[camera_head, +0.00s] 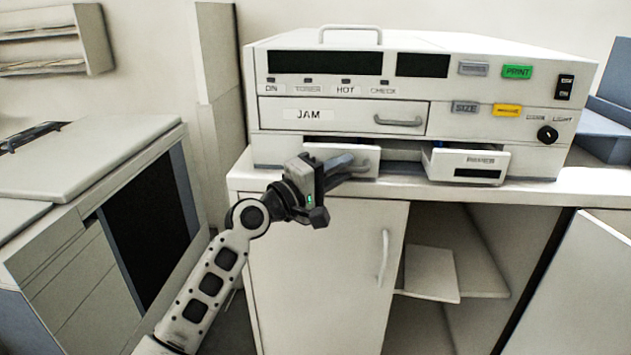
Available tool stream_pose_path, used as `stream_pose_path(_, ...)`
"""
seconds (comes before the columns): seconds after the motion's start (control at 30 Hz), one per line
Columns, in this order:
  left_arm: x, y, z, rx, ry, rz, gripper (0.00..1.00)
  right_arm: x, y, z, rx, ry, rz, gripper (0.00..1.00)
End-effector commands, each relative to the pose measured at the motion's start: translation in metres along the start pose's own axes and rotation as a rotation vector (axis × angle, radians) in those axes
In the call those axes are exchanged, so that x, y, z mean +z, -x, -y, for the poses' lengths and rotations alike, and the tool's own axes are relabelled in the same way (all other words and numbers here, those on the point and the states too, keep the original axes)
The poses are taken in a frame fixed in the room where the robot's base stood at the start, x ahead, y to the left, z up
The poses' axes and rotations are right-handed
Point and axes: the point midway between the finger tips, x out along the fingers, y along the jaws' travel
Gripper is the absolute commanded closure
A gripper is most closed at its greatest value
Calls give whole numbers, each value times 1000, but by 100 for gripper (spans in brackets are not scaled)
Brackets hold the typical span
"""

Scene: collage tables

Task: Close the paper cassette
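A cream copier (470,115) stands on a counter. Low on its front are two cassette-like drawers. The left drawer (312,153) and the right drawer (468,164) both stick out a little, with dark gaps above them. The frames do not label which is the paper cassette. My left gripper (350,166) is in front of the left drawer, its fingers pointing right across the drawer's front near its handle. It hides part of that front. I cannot tell whether it touches or grips the handle. My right gripper is not in view.
A panel marked JAM (342,116) above the drawers is shut. The counter top (560,185) runs along the front of the copier. Below it are a cabinet door (325,280) with a handle and an open shelf space (430,275). Another cabinet (90,170) stands at left.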

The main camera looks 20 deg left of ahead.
Motion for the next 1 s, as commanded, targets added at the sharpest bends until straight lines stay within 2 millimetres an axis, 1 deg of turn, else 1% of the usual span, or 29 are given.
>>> stream_pose_path(0.17, 0, 30, 3, -3, -3, 0, 81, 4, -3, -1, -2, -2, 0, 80)
stream_pose_path(0.4, 0, 90, 4, -5, -4, 0, 81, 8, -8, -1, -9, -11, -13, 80)
stream_pose_path(0.5, 1, 112, 4, -5, -4, 0, 81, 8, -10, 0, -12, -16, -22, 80)
stream_pose_path(0.6, 1, 130, 3, -4, -3, 1, 81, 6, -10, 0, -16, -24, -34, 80)
stream_pose_path(0.7, 0, 144, 3, -3, -1, 0, 81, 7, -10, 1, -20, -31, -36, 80)
stream_pose_path(0.8, 0, 151, 2, -2, -1, 0, 81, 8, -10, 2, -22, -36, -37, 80)
stream_pose_path(1.0, 0, 155, -1, 0, -2, 0, 81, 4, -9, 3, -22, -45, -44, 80)
